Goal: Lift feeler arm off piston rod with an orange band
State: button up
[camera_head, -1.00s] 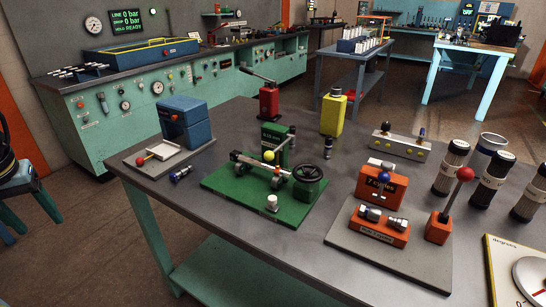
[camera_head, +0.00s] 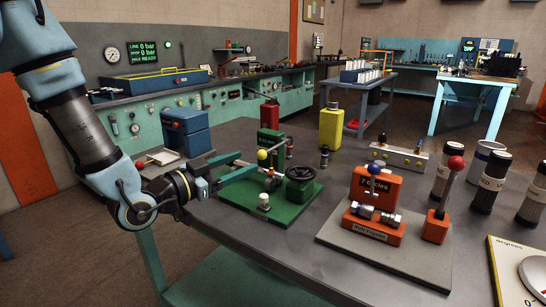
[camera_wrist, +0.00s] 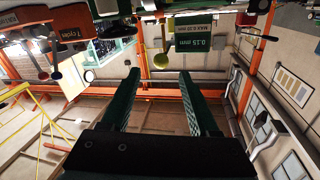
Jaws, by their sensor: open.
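The green gauge fixture (camera_head: 286,211) stands on the grey table, with a black handwheel (camera_head: 301,173) at its right. Its feeler arm ends in a yellow ball (camera_head: 262,154), beside a green block (camera_head: 268,142). The piston rod lies low across the fixture, partly behind my fingers; I cannot make out an orange band on it. My gripper (camera_head: 246,162) comes in from the left, open and empty, its fingertips just short of the ball. In the wrist view, the yellow ball (camera_wrist: 161,60) shows beyond and between the fingertips (camera_wrist: 160,74). I see no contact.
A blue box (camera_head: 185,132) stands behind my gripper. A yellow block (camera_head: 330,129) and a red hand pump (camera_head: 269,115) stand behind the fixture. Orange blocks (camera_head: 374,228) on a grey plate and dark cylinders (camera_head: 491,181) stand to the right.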

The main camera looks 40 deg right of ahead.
aim_at(266, 153)
jog(key=d+p, duration=0.1)
jog(key=d, duration=0.6)
jog(key=d+p, duration=0.1)
jog(key=d, duration=0.2)
jog(key=shift+w+d+p, duration=0.2)
jog(key=shift+w+p, duration=0.1)
jog(key=shift+w, duration=0.05)
grip_shut()
jog(key=shift+s, duration=0.2)
dwell(0.7)
